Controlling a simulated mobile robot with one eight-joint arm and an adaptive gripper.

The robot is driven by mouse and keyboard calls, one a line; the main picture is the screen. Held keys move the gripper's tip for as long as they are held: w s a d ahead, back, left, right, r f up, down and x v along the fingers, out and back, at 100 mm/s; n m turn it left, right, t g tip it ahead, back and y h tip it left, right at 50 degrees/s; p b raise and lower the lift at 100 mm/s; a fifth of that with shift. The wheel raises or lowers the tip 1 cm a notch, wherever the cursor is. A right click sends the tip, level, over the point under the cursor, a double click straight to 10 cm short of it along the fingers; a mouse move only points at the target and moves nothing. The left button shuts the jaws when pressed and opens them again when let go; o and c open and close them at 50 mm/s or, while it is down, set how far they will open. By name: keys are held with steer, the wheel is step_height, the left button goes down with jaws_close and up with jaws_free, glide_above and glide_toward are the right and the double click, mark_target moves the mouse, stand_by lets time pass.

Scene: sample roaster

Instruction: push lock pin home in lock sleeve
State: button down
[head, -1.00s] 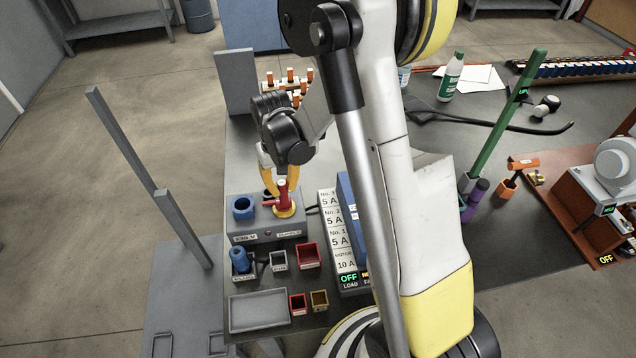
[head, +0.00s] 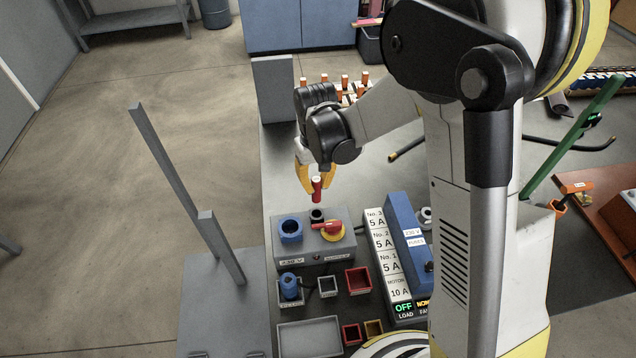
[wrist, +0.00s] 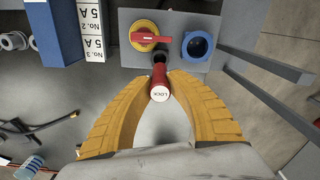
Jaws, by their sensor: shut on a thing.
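The lock pin is a red cylinder with a white "LOCK" cap; it shows in the head view (head: 316,190) and the wrist view (wrist: 159,78). My gripper (head: 315,180) is shut on it, with yellow fingers on both sides in the wrist view (wrist: 160,86). The pin is upright, its lower end just above and behind the dark lock sleeve (head: 317,215) in the head view. The sleeve's dark mouth (wrist: 159,55) shows just beyond the pin in the wrist view. The pin looks outside the sleeve; the exact gap is unclear.
The grey switch box (head: 296,256) carries a yellow dial with a red handle (head: 333,230) and a blue round socket (head: 291,229). Fuse blocks (head: 385,258) stand to the right. Small bins and a grey tray (head: 309,338) lie in front. Two grey posts (head: 225,250) stand left.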

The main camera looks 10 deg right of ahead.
mark_target(317, 198)
steer(key=shift+f, duration=0.1)
step_height(317, 198, down, 6)
steer(key=b, duration=0.5)
steer(key=shift+r, duration=0.2)
steer(key=shift+f+b, duration=0.2)
steer(key=shift+b, duration=0.15)
stand_by(0.9)
steer(key=shift+f+b, duration=1.35)
steer(key=shift+f, duration=0.3)
steer(key=c, duration=1.3)
jaws_free()
steer(key=shift+o, duration=0.2)
steer(key=shift+r, duration=0.1)
step_height(317, 198, up, 12)
steer(key=shift+f, duration=0.1)
